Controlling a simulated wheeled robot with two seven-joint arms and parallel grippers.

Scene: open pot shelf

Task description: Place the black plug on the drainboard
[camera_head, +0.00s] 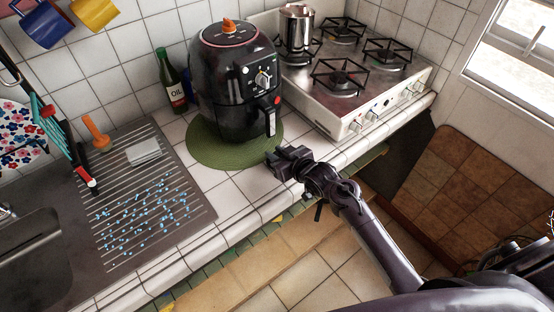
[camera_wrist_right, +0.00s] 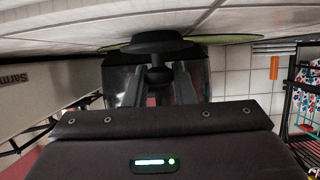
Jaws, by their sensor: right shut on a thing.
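The black plug (camera_wrist_right: 150,43) is a dark disc with a round knob, seen in the right wrist view. My right gripper (camera_wrist_right: 159,82) is shut on its knob, the disc beyond the fingertips. In the head view my right gripper (camera_head: 277,161) is at the counter's front edge, just right of the green mat; the plug is hard to tell from the dark fingers there. I cannot tell whether the plug touches the counter. The drainboard (camera_head: 190,207) is the grooved grey metal area on the left, with blue droplets. My left gripper is not in view.
A stove (camera_head: 350,75) stands right.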

